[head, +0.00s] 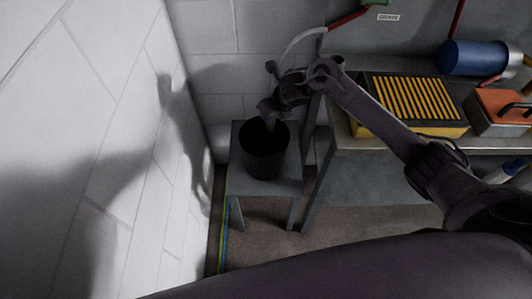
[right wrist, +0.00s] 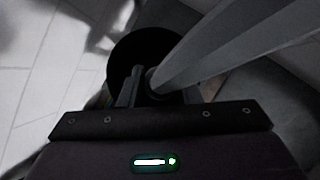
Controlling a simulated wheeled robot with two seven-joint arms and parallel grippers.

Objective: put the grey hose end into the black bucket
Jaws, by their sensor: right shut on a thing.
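The black bucket (head: 266,160) stands upright on a small grey stand (head: 290,181) by the wall. My right gripper (head: 268,111) is just above the bucket's mouth. It is shut on the grey hose (head: 300,41), which curves down from a red pipe. The pale hose end (head: 270,123) points down at the bucket opening; I cannot tell how deep it reaches. In the right wrist view the gripper (right wrist: 143,88) holds the hose (right wrist: 215,50) in front of the dark bucket (right wrist: 125,50). The hose tip is hidden there. My left gripper is out of view.
A grey workbench (head: 365,160) stands right of the bucket, bearing a yellow-and-black slatted box (head: 415,97), an orange-topped case (head: 500,103) and a blue cylinder (head: 470,57). A white tiled wall (head: 110,110) is close on the left. My right arm spans the bench.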

